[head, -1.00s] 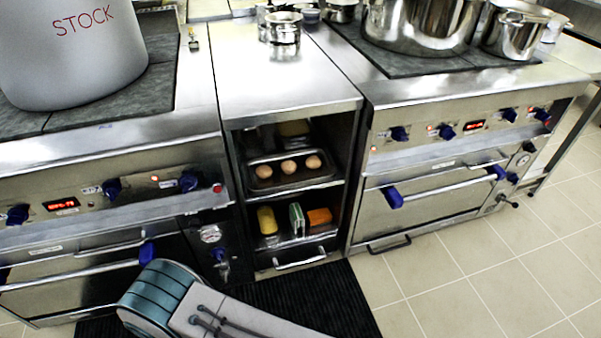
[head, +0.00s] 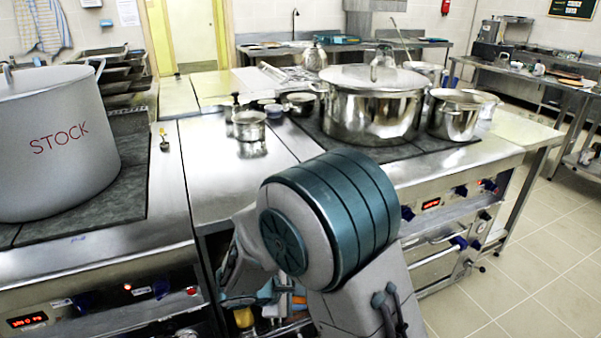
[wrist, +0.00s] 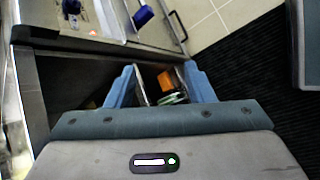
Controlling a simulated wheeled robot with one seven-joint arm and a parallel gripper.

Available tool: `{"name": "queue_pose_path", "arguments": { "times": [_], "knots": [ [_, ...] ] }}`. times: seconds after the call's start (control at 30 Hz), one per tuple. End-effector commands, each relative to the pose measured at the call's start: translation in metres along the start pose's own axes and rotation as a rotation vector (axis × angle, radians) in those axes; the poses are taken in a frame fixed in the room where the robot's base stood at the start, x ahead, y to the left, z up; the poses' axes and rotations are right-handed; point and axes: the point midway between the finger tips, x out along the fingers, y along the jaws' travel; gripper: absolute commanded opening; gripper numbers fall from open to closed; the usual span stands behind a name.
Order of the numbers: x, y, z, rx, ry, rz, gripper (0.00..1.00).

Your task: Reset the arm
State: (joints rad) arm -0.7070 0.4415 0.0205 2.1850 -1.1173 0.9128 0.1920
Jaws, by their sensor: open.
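My gripper (wrist: 161,68) is open in the wrist view, its two blue fingers apart with nothing between them that it holds. It points at the open shelf bay between the two stoves. An orange block (wrist: 165,81) and a green-edged block (wrist: 173,98) show beyond the fingers inside the bay. In the head view my arm's large teal joint covers much of the bay, and the hand is partly hidden low behind it. A yellow item (head: 244,317) shows just below the hand.
A large stock pot (head: 60,150) stands on the left stove. A big lidded steel pot (head: 372,105) and smaller pots (head: 455,115) stand on the right stove. A small steel pot (head: 249,125) is on the middle counter. Tiled floor (head: 530,260) is free at the right.

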Motion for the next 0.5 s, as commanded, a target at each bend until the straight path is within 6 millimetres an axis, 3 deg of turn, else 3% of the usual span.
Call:
{"name": "queue_pose_path", "arguments": {
  "times": [0.03,0.2,0.5],
  "knots": [
    [-0.009,0.010,0.031,0.088,-0.010,-0.046,0.48],
    [-0.029,0.016,0.107,0.360,-0.030,-0.202,0.48],
    [-0.078,0.005,0.210,0.841,-0.003,-0.446,0.48]
  ]
}}
